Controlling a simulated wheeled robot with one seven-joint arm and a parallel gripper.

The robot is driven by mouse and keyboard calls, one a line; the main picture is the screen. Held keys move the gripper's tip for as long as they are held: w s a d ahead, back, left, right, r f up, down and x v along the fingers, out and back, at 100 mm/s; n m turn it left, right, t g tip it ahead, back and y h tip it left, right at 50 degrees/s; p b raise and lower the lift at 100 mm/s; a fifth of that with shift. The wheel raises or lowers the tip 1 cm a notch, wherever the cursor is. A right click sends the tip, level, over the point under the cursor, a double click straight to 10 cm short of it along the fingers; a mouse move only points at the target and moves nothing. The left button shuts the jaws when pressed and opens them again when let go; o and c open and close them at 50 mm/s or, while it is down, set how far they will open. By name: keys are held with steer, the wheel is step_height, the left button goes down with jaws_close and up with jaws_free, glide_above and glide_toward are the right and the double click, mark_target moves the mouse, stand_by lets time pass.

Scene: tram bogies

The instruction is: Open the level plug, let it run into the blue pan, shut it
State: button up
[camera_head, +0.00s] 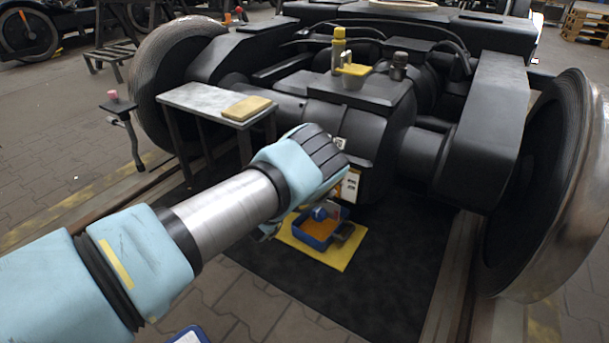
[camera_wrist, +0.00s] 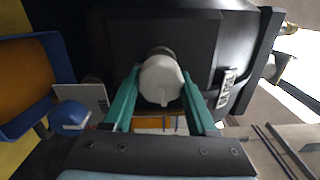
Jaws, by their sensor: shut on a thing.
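A pale grey round plug (camera_wrist: 162,82) is between the teal fingers of my gripper (camera_wrist: 162,74) in the wrist view. The gripper is shut on it. The plug is in front of the dark gearbox casing (camera_wrist: 160,28), which also shows in the head view (camera_head: 345,125). I cannot tell whether the plug is seated in the casing. The blue pan (camera_wrist: 58,50) is at the left in the wrist view, with orange-brown inside. In the head view the blue pan (camera_head: 306,238) lies on a yellow mat below the casing. My wrist hides the fingers and plug there.
The yellow mat (camera_head: 345,258) lies on a dark floor mat (camera_head: 390,270). A grey side table (camera_head: 200,98) with a tan pad (camera_head: 247,107) stands left of the casing. A yellow bottle (camera_head: 338,48) and a cup stand on top. Large wheels (camera_head: 560,190) flank the bogie.

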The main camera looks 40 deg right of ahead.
steer(key=n, duration=0.1)
steer(key=n+p, duration=0.1)
steer(key=n, duration=0.1)
steer(key=shift+r+n+p, duration=0.25)
steer(key=shift+n+p, duration=0.1)
steer(key=shift+n, duration=0.05)
steer(key=n+p, duration=0.1)
steer(key=n, duration=0.3)
steer(key=shift+w+n, duration=0.1)
steer(key=shift+n, duration=0.2)
steer(key=n+p, duration=0.1)
steer(key=n, duration=0.3)
steer(key=shift+w, duration=0.1)
steer(key=shift+n, duration=1.7)
steer(key=shift+a+n, duration=0.1)
steer(key=shift+n, duration=0.2)
steer(key=o, duration=1.4)
steer(key=shift+c, duration=0.2)
steer(key=shift+p, duration=0.3)
steer(key=p+v, duration=0.2)
steer(key=v, duration=0.8)
steer(key=shift+a, duration=0.35)
